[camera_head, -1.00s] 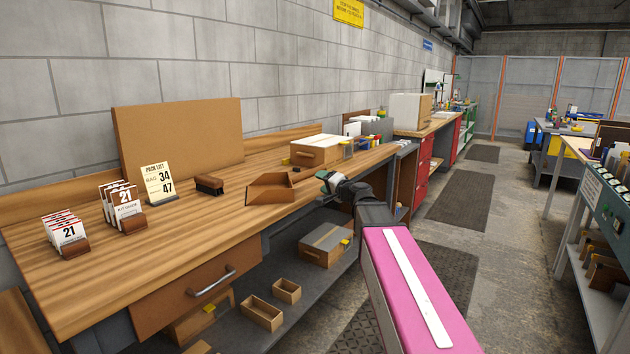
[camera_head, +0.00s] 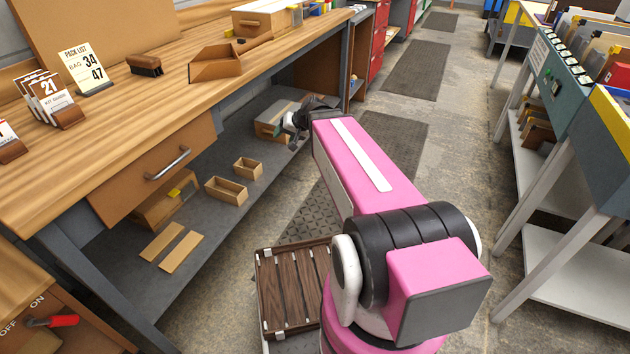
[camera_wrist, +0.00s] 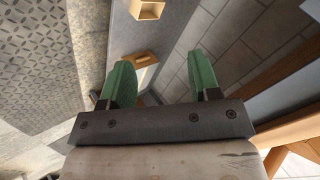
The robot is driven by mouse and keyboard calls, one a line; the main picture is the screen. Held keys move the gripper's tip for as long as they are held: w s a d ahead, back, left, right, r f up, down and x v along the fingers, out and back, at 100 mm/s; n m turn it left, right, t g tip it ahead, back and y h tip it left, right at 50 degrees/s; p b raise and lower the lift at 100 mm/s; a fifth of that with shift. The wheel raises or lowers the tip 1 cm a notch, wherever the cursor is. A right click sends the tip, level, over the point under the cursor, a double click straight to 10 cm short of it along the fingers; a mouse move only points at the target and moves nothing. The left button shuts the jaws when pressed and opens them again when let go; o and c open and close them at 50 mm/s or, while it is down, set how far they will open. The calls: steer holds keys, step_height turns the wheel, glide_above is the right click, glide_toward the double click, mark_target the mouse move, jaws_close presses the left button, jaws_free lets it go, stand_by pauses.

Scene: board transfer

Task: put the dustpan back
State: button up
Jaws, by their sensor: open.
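The brown dustpan (camera_head: 215,68) lies on the wooden bench top near its front edge, its handle pointing to the back right. My gripper (camera_head: 297,122) is apart from it, to its right and nearer to me, and looks lower than the bench edge. In the wrist view my gripper (camera_wrist: 160,78) shows two green fingers spread apart with nothing between them. The dustpan cannot be made out in the wrist view.
A dark brush (camera_head: 145,65) and a pack list card (camera_head: 84,68) stand left of the dustpan. A wooden box (camera_head: 262,22) is behind it. Small open boxes (camera_head: 227,190) sit on the lower shelf (camera_head: 150,290). A slatted wooden platform (camera_head: 288,285) is beside my base.

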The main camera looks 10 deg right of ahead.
steer(key=s+d+f+n+g+h, duration=0.1)
steer(key=s+d+f+g+h, duration=0.4)
steer(key=s+f, duration=0.7)
steer(key=d+h, duration=0.1)
steer(key=d, duration=0.1)
steer(key=shift+s+d, duration=0.3)
steer(key=shift+d, duration=0.05)
